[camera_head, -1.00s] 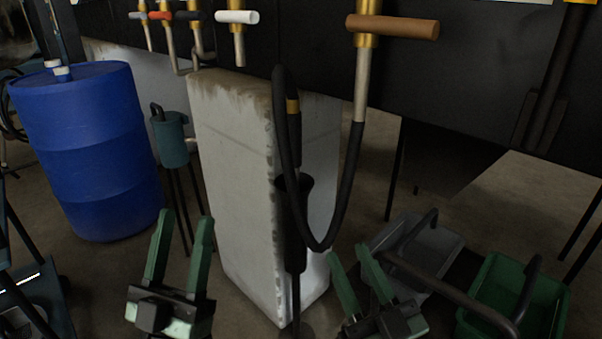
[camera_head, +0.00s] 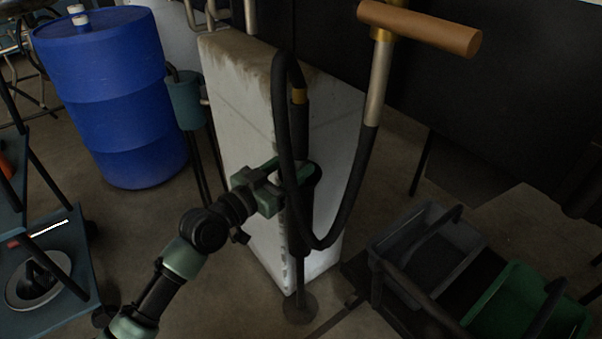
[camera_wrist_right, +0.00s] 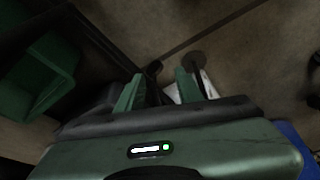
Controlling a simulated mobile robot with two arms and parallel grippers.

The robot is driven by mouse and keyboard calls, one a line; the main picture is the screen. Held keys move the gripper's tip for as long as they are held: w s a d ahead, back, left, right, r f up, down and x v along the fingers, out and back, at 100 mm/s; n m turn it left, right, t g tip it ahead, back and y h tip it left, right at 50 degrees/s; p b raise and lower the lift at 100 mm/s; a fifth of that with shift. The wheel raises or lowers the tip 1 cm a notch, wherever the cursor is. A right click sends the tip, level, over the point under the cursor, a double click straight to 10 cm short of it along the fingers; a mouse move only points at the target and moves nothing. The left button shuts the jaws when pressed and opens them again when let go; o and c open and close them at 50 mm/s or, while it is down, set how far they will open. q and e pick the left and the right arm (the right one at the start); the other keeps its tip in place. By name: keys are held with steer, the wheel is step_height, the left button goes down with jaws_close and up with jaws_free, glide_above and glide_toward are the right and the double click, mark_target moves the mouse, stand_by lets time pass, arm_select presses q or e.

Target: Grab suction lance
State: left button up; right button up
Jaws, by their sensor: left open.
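The suction lance (camera_head: 300,131) is a dark upright wand with a brass ring near its top, and a black hose (camera_head: 336,225) loops from it. Its lower part stands in a dark funnel-topped holder (camera_head: 301,219) on a round foot. My left gripper (camera_head: 285,172) is open at the lance, just above the holder's mouth. The hose partly hides its fingers, so I cannot tell whether they touch the lance. My right gripper (camera_wrist_right: 157,92) is open in the right wrist view, with nothing clearly between its fingers; the head view does not show it.
A pale stained block (camera_head: 240,110) stands right behind the lance. A blue drum (camera_head: 105,100) is at left. A grey tub (camera_head: 430,250) and a green tub (camera_head: 510,310) sit at right.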

arm_select(q)
steer(key=x, duration=0.4)
steer(key=shift+w+d+r, duration=0.1)
steer(key=shift+d, duration=0.35)
arm_select(e)
steer(key=w, duration=0.1)
steer(key=t, duration=0.1)
steer(key=w+a, duration=0.1)
steer(key=shift+w+r, duration=0.35)
steer(key=shift+d, duration=0.1)
arm_select(q)
jaws_close()
steer(key=shift+r, duration=0.15)
